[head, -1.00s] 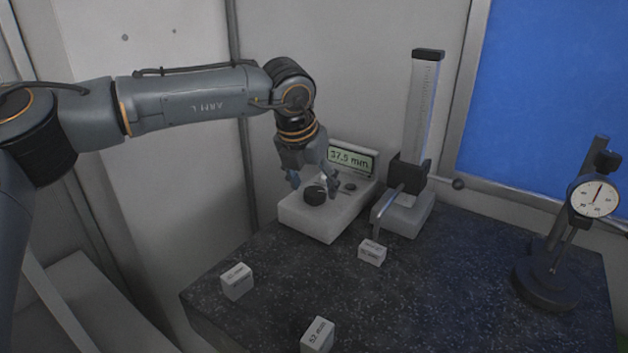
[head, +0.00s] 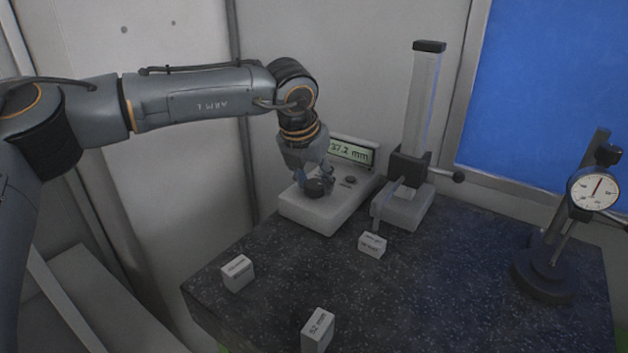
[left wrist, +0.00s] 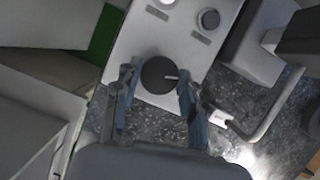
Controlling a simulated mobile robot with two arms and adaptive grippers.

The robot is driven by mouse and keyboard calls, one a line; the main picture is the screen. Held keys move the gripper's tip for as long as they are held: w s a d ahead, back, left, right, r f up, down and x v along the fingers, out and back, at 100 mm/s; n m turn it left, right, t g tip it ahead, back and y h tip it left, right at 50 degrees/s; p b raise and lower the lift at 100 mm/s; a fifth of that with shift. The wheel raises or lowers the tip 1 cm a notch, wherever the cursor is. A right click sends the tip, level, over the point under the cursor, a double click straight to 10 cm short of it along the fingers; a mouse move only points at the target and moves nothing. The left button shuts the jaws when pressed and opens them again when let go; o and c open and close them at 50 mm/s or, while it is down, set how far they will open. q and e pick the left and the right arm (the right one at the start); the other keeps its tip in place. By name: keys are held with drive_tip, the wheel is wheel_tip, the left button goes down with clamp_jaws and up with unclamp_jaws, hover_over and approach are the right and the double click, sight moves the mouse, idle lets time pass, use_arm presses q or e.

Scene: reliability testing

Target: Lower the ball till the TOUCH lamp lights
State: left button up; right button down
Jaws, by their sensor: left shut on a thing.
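My left gripper (head: 316,186) is shut on the black knob (left wrist: 158,76), with one finger on each side of it. The knob sits on the pale console (head: 318,213), whose display (head: 349,151) reads 37.2 mm. The height gauge's carriage (head: 408,168) is low on its column (head: 421,105). Its probe arm (head: 384,208) reaches down just over a small white block (head: 372,246); I cannot make out the ball or whether it touches. A pale round part (left wrist: 163,2), perhaps the lamp, is cut off in the left wrist view; I cannot tell if it is lit.
A dark button (head: 350,180) is on the console. Two more white blocks stand on the speckled stone plate (head: 290,280), one at left (head: 238,273) and one in front (head: 317,329). A dial indicator (head: 595,191) on a stand (head: 545,270) is at right. The plate's middle is clear.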

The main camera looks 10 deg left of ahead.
use_arm(q)
drive_tip(key=n+b, duration=0.1)
drive_tip(key=b, duration=0.1)
drive_tip(key=n+y+b, duration=0.1)
drive_tip(key=n+b, duration=0.1)
drive_tip(key=b, duration=0.1)
drive_tip(key=n+b, duration=0.1)
drive_tip(key=b, duration=0.1)
drive_tip(key=shift+d+f+n+y+b, duration=0.15)
drive_tip(key=shift+f+n+y+b, duration=0.15)
drive_tip(key=shift+n+y+b, duration=0.1)
drive_tip(key=shift+n+b, duration=0.4)
drive_tip(key=shift+d+r+n+y+b, duration=0.15)
drive_tip(key=shift+n+y+b, duration=0.45)
drive_tip(key=shift+n, duration=0.3)
drive_tip(key=shift+r+n+g+y+b, duration=0.1)
drive_tip(key=shift+n+g+y+b, duration=0.2)
drive_tip(key=shift+n, duration=0.6)
drive_tip(key=shift+w+r+n+g+y, duration=0.1)
drive_tip(key=shift+n+g+y, duration=0.2)
drive_tip(key=shift+n, duration=0.75)
drive_tip(key=shift+w+r+n+g+y, duration=0.1)
drive_tip(key=shift+n+g+y, duration=0.15)
drive_tip(key=shift+n, duration=0.8)
